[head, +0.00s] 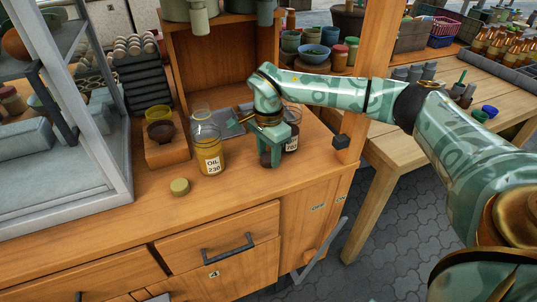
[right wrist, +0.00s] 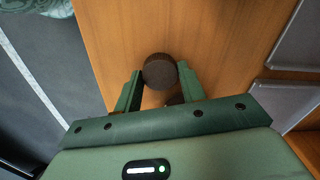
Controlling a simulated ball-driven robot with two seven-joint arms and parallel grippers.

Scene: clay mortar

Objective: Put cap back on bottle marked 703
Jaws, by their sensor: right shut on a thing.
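The bottle marked 703 (head: 292,143) is clear glass with dark contents and a white label. It stands upright on the wooden counter, partly hidden behind my right gripper in the head view. My right gripper (head: 275,158) points down just in front of and left of this bottle. In the right wrist view its two fingers (right wrist: 160,85) are shut on a dark brown round cap (right wrist: 159,70). The cap is above the wooden surface, apart from the bottle as far as I can tell. My left gripper is not in view.
A bottle marked OIL 230 (head: 211,158) stands left of my gripper. A wooden stand (head: 166,150) with bowls is farther left. The shelf post (head: 361,90) rises close to my right arm.

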